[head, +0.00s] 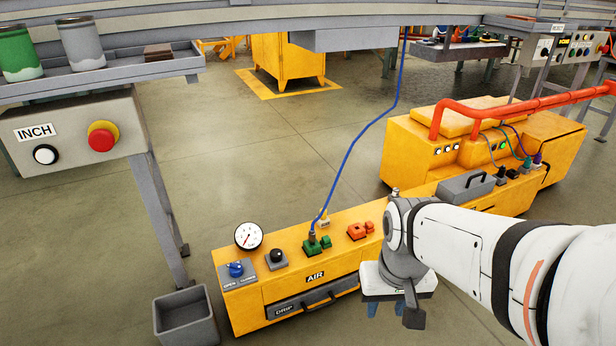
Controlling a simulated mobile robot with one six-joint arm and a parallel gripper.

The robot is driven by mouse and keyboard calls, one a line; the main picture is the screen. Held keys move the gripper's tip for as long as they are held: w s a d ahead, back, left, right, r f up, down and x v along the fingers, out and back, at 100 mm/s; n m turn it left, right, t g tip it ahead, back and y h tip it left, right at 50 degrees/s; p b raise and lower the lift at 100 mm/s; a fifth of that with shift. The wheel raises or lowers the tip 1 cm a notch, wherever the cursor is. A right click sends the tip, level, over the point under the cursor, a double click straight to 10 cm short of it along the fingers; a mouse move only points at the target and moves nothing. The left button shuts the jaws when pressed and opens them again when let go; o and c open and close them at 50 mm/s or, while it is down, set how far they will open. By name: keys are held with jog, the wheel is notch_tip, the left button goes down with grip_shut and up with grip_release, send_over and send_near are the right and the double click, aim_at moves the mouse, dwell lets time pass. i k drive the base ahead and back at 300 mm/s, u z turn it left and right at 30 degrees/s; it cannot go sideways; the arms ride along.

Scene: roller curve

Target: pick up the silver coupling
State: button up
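I cannot make out a silver coupling for certain. A small silvery piece (395,192) shows at the upper edge of my wrist, and I cannot tell whether it belongs to my arm. My gripper (385,310) hangs pointing down at the right end of the yellow AIR unit (345,268). Its two blue fingers show below a white body, apart, with nothing seen between them. My arm hides part of the unit's right side. A green coupling (312,245) with a blue hose and an orange coupling (360,230) sit on the unit's top.
A gauge (249,236), a blue knob (236,269) and a black knob (277,256) stand at the unit's left. A grey bin (185,318) is beside it. The INCH box (75,140) and shelf are upper left. A yellow machine with red rail (520,112) stands behind right. Open floor lies behind the unit.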

aim_at(312, 235)
jog(key=u, duration=0.05)
jog(key=i, duration=0.9)
jog(key=z, duration=0.05)
